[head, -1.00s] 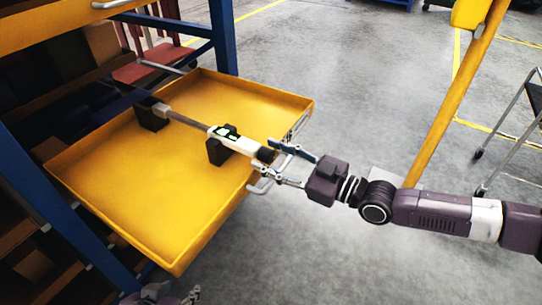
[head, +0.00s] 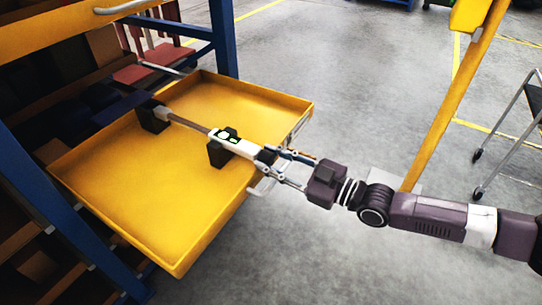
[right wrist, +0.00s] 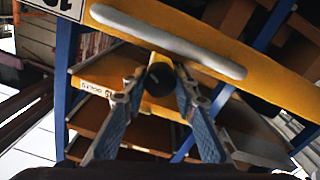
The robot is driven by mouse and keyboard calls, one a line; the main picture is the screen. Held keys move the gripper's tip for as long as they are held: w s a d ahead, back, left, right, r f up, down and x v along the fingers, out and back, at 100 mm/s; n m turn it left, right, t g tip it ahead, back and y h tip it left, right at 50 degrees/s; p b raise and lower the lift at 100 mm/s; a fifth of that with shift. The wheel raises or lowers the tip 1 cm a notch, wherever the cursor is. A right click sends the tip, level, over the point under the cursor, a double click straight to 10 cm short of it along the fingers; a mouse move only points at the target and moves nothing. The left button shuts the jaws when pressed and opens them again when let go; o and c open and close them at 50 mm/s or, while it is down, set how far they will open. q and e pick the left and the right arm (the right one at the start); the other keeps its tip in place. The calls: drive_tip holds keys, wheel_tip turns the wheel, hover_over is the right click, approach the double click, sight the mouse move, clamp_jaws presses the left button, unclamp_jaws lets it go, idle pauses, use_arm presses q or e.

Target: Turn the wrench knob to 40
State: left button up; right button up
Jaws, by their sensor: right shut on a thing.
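The torque wrench (head: 232,143) lies across the open yellow drawer (head: 125,185). Its shaft end rests in a black holder (head: 153,117) and its white body in a second black holder (head: 218,155). A small green-and-white display is on the body; its reading is too small to make out. My right gripper (head: 268,160) is shut on the dark knob at the wrench's near end, by the drawer front. In the right wrist view the round black knob (right wrist: 160,80) sits between the two fingertips. My left gripper is not in view.
The drawer's grey handle (head: 262,188) is just below my right gripper. Blue rack posts (head: 223,38) stand behind and to the left. A yellow slanted post (head: 445,105) and a cart (head: 510,135) stand at the right. The grey floor between is open.

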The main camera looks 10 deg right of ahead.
idle(0.3)
drive_tip(key=o, duration=1.2)
drive_tip(key=shift+c, duration=0.2)
drive_tip(key=v, duration=1.2)
